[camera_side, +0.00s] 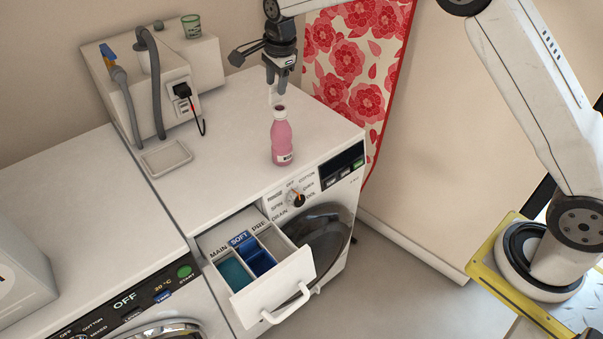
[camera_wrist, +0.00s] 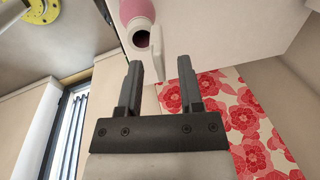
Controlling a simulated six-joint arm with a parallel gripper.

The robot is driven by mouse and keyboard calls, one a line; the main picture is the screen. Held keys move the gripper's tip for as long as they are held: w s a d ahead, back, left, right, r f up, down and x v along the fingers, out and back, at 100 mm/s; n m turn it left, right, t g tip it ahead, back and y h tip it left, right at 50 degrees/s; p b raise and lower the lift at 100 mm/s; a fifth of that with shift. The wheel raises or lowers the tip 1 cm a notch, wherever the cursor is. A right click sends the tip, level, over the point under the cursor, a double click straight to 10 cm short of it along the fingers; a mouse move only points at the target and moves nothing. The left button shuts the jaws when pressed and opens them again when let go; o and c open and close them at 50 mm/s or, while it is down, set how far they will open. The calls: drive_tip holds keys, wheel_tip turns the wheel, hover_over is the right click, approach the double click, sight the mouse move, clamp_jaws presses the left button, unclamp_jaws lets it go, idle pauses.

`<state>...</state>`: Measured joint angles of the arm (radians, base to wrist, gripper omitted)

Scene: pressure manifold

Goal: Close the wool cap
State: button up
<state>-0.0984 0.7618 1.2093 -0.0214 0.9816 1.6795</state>
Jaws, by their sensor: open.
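A pink bottle (camera_side: 282,138) stands upright on top of the right-hand washing machine. Its dark open mouth shows in the wrist view (camera_wrist: 141,38). A pale, narrow flap, apparently the wool cap (camera_wrist: 157,45), stands beside the mouth in the wrist view; in the side view a faint pale strip (camera_side: 273,98) shows just above the bottle neck. My gripper (camera_side: 279,82) hangs above the bottle. In the wrist view my gripper (camera_wrist: 160,72) is open, with the flap's near end between its fingertips and no clear contact. The bottle's label is too small to read.
The detergent drawer (camera_side: 262,270) is pulled out at the front of the machine (camera_side: 225,190). A white box with hoses (camera_side: 180,75) and a shallow tray (camera_side: 166,158) sit on the machine tops at left. A red floral cloth (camera_side: 355,70) hangs behind.

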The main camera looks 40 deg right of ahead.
drive_tip(key=shift+f, duration=0.15)
drive_tip(key=shift+c, duration=0.2)
clamp_jaws()
drive_tip(key=shift+s+f+t, duration=0.25)
drive_tip(key=shift+s+t, duration=0.35)
drive_tip(key=shift+t, duration=0.55)
drive_tip(key=shift+s+f+t, duration=0.25)
drive_tip(key=shift+s+t, duration=0.3)
drive_tip(key=shift+t, duration=0.6)
